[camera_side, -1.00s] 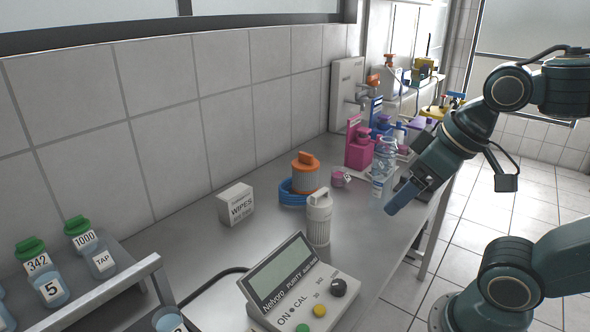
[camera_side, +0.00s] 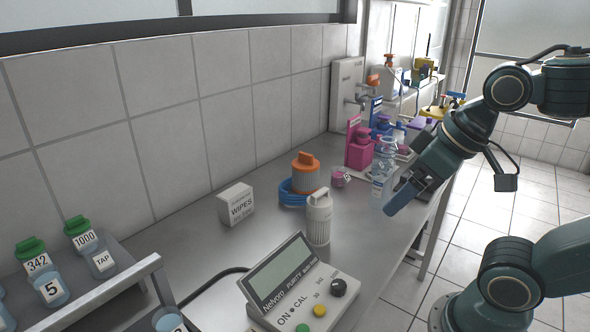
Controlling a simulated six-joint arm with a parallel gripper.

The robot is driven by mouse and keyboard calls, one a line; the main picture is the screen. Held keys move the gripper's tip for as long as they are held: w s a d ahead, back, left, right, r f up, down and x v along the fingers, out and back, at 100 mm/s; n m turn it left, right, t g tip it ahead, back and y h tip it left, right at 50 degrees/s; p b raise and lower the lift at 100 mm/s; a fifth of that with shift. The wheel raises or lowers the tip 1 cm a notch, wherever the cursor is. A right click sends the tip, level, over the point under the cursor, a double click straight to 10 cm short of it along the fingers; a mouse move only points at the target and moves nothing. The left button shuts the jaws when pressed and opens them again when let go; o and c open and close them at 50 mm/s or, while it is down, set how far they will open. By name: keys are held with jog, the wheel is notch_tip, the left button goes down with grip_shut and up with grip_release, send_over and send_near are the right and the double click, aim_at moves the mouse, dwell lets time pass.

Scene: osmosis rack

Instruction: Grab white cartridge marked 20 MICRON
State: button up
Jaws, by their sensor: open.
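A white cartridge (camera_side: 318,220) stands upright on the bench, with a ribbed body; no 20 MICRON marking is legible on it. An orange cartridge (camera_side: 305,174) with an orange cap stands behind it, with a coil of blue tubing (camera_side: 290,192) around its base. My gripper (camera_side: 399,199) is to the right of the white cartridge, near the bench's front edge, apart from it and pointing down to the left. It is open and holds nothing that I can see. Its fingers are small and dark in this view.
A clear bottle (camera_side: 383,165) stands just behind my gripper, beside pink bottles (camera_side: 359,148). A purity meter (camera_side: 300,285) sits in front of the white cartridge. A WIPES box (camera_side: 235,203) is at the left. Bare bench lies between gripper and cartridge.

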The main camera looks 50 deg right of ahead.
jog(key=n+g, duration=0.6)
jog(key=n, duration=1.1)
send_over(320, 191)
jog(key=f, duration=0.2)
jog(key=shift+f, duration=4.25)
jog(key=shift+f, duration=0.1)
